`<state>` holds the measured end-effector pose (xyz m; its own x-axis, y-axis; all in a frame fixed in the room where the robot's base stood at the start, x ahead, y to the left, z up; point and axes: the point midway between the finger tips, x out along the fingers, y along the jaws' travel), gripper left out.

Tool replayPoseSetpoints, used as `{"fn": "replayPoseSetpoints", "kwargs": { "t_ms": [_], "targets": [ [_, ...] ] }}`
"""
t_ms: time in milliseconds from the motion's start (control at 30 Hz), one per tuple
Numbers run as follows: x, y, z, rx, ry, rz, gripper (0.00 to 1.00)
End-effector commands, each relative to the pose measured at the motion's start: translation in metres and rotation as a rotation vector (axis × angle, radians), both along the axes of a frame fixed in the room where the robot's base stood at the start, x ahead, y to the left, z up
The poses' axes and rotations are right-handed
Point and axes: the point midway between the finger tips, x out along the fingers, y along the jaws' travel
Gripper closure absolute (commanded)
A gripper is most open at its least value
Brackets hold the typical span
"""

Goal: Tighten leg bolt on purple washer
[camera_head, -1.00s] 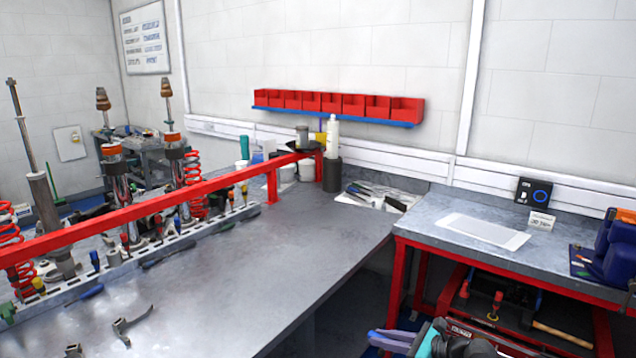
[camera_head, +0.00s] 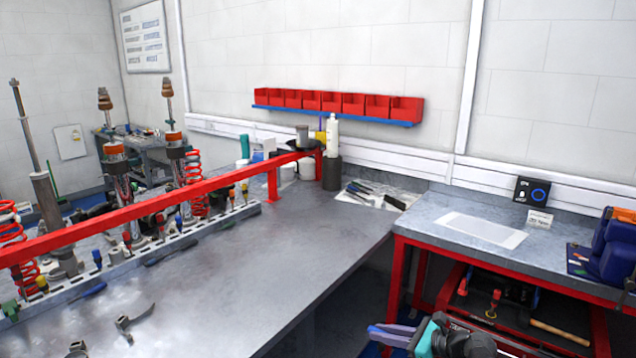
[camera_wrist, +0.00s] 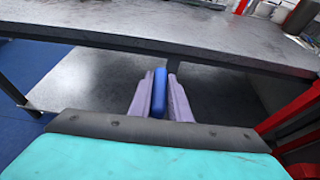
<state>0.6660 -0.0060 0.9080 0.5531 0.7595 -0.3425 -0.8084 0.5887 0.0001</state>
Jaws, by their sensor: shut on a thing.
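My gripper (camera_wrist: 153,96) has two pale purple fingers and is shut on a blue object (camera_wrist: 159,92), of which only a short, narrow part shows between the fingers. I cannot tell what the rest of it is. In the head view the gripper (camera_head: 391,336) is at the bottom, in the gap between the long grey workbench (camera_head: 270,265) and the red-framed bench at the right. In the wrist view it points at the grey bench's front edge. I cannot make out a leg bolt or a purple washer in either view.
A red rail (camera_head: 130,208) runs along the workbench beside a tool rack. Dampers with red springs (camera_head: 193,170) stand behind it. Loose metal parts (camera_head: 132,324) lie at the bench's front left. The red-framed bench (camera_head: 570,270) carries a blue vise (camera_head: 615,246). The middle of the workbench is clear.

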Motion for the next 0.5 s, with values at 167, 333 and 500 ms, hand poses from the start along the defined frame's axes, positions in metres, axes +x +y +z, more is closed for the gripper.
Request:
{"fn": "replayPoseSetpoints", "kwargs": {
  "t_ms": [167,333,500],
  "targets": [
    [0.006,0.002,0.024,0.0,-0.003,0.005,1.0],
    [0.01,0.004,0.043,0.0,-0.003,0.008,1.0],
    [0.011,0.005,0.05,0.002,0.0,0.009,1.0]
  ]
}}
